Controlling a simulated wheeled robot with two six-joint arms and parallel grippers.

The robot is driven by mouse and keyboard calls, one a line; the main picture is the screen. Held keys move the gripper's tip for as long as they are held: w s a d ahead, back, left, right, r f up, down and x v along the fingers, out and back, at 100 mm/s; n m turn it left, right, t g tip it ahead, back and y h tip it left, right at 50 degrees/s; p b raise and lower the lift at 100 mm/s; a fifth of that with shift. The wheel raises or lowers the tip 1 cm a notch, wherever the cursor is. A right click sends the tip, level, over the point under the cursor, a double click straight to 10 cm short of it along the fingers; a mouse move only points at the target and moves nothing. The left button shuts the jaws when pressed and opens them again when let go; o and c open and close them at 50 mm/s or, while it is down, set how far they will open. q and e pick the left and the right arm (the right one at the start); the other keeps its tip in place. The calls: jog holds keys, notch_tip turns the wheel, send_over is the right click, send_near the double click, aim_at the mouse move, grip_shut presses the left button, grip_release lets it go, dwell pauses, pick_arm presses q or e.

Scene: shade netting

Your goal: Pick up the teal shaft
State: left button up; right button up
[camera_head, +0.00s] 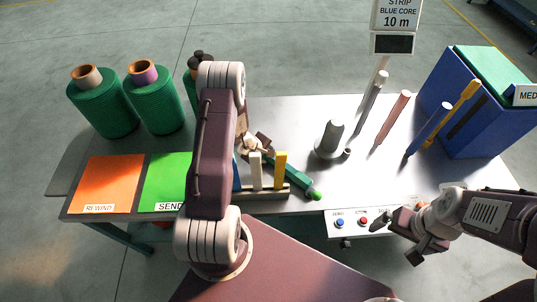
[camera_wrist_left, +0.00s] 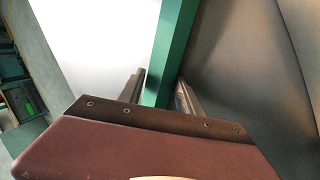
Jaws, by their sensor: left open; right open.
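The teal shaft (camera_head: 297,179) lies slanted on the table, right of the small block rack, with a bright green tip at its near end. Its far end is hidden by my left gripper (camera_head: 256,145). In the left wrist view, a teal bar (camera_wrist_left: 171,48), which looks like the shaft, runs between the fingertips of my open left gripper (camera_wrist_left: 163,90). Whether the fingers touch it I cannot tell. My right gripper (camera_head: 400,240) is open and empty at the table's front edge, by the button panel, away from the shaft.
A rack (camera_head: 262,193) with white and yellow blocks stands left of the shaft. A grey spindle (camera_head: 331,138) stands behind it. Several rods lean at the right, before a blue box (camera_head: 485,110). Green rolls (camera_head: 103,105) stand back left. Orange (camera_head: 110,183) and green mats lie at left.

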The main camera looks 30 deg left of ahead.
pick_arm(q)
jog(key=shift+s+r, duration=0.1)
grip_shut()
dwell(1.2)
jog(key=shift+w+r, duration=0.1)
jog(key=shift+w, duration=0.1)
